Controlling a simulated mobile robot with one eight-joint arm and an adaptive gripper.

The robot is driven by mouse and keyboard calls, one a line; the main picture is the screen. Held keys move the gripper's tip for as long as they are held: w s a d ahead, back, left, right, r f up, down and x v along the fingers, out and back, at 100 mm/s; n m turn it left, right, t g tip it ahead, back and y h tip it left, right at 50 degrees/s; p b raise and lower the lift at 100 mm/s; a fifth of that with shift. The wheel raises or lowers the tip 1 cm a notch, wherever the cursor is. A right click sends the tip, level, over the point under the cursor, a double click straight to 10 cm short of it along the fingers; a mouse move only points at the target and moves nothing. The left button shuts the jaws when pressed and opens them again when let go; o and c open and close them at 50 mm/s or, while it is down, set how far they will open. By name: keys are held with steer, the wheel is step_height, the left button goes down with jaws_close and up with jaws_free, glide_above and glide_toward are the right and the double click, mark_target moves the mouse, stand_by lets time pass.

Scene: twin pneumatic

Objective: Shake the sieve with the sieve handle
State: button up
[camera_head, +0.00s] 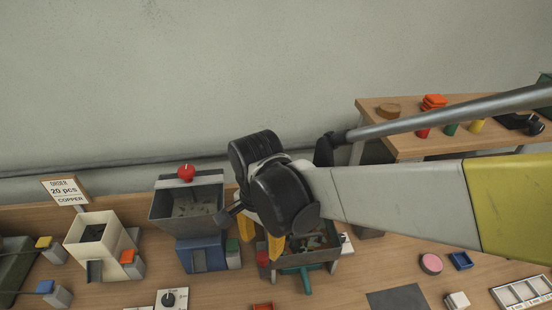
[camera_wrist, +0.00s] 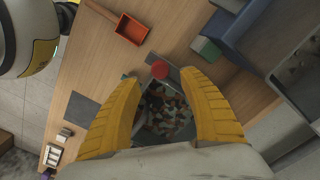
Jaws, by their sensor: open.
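The sieve (camera_head: 322,256) is a grey tray holding mottled brown and grey pieces, on the bench right of the blue machine. In the wrist view its contents (camera_wrist: 165,108) show between my fingers. A teal handle (camera_head: 303,276) sticks out from the sieve's front; in the wrist view only a small teal bit shows, beside the left finger. My gripper (camera_head: 262,236) is open, its yellow fingers pointing down over the sieve's left side. The fingers (camera_wrist: 160,82) are apart with nothing clearly held. My wrist hides part of the sieve in the head view.
A red knob (camera_head: 262,258) stands close by the fingers; it also shows in the wrist view (camera_wrist: 160,69). A grey hopper (camera_head: 165,208) on a blue base and a green block (camera_head: 233,247) are at left. A red scoop (camera_wrist: 131,28) lies in front.

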mark_target(262, 256)
step_height(262, 256, down, 6)
steer(key=shift+f+b, duration=0.2)
steer(key=shift+b, duration=0.6)
